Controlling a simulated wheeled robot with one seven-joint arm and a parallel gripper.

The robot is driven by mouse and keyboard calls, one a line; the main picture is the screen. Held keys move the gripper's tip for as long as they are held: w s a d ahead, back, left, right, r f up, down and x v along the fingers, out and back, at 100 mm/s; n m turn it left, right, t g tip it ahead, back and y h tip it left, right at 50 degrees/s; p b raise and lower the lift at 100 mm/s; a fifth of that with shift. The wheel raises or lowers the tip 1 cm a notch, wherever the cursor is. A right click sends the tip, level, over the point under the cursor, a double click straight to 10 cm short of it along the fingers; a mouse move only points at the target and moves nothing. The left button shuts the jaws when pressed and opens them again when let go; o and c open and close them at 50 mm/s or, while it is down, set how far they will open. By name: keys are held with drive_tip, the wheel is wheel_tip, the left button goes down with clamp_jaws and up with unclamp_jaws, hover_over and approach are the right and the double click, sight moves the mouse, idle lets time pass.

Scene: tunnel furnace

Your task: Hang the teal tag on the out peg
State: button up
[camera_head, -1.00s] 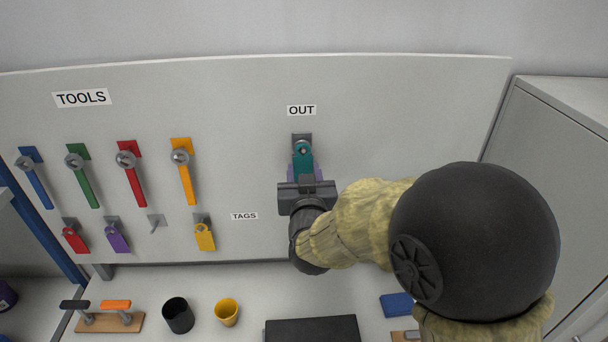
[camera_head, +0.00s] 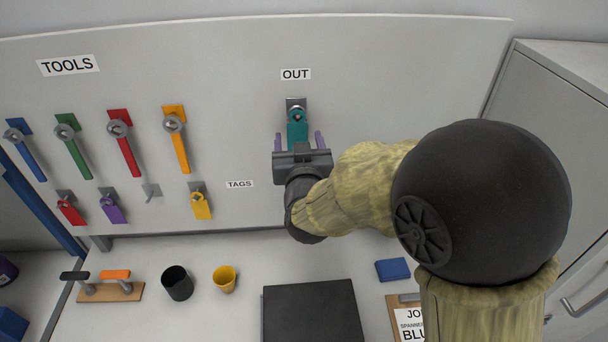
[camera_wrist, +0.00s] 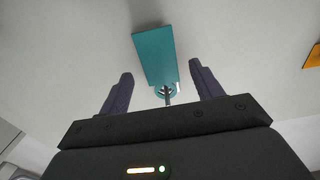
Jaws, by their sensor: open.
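The teal tag (camera_head: 297,128) hangs on the out peg (camera_head: 297,108) below the OUT label. In the wrist view the teal tag (camera_wrist: 156,55) lies between and beyond my fingers, and the dark tip of the out peg (camera_wrist: 167,98) shows through the hole at its end. My gripper (camera_head: 299,141) is open in front of the lower part of the tag. One finger stands on each side with a gap to the tag. In the wrist view both fingers of my gripper (camera_wrist: 160,82) are apart and hold nothing.
Several coloured spanners hang under the TOOLS label (camera_head: 68,65). Red (camera_head: 71,212), purple (camera_head: 113,210) and yellow (camera_head: 201,206) tags hang below, with an empty hook (camera_head: 151,190) among them. Black (camera_head: 177,283) and yellow (camera_head: 224,279) cups, a dark box (camera_head: 312,312) and a clipboard (camera_head: 408,316) are on the bench.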

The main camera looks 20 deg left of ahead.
drive_tip(key=b+v, duration=0.5)
drive_tip(key=v, duration=1.1)
drive_tip(key=shift+s, duration=0.2)
drive_tip(key=shift+d, duration=0.1)
drive_tip(key=shift+s, duration=0.1)
drive_tip(key=w+d+f+m+g+h, duration=0.1)
drive_tip(key=w+d+f+g+h, duration=0.2)
drive_tip(key=d+f, duration=0.4)
drive_tip(key=w+d+f+m+g+h, duration=0.1)
drive_tip(key=w+d+f+g+h, duration=0.15)
drive_tip(key=w+d+f, duration=0.35)
drive_tip(key=s+d+f+m+g+h, duration=0.1)
drive_tip(key=s+d+f+m+g, duration=0.1)
drive_tip(key=d, duration=0.7)
drive_tip(key=s+d+f+m+g+h, duration=0.1)
drive_tip(key=s+d+f+g, duration=0.4)
drive_tip(key=d, duration=0.5)
drive_tip(key=shift+s+f+m+g+h, duration=0.2)
drive_tip(key=shift+f+m+g+h, duration=0.2)
drive_tip(key=shift+f+h, duration=0.3)
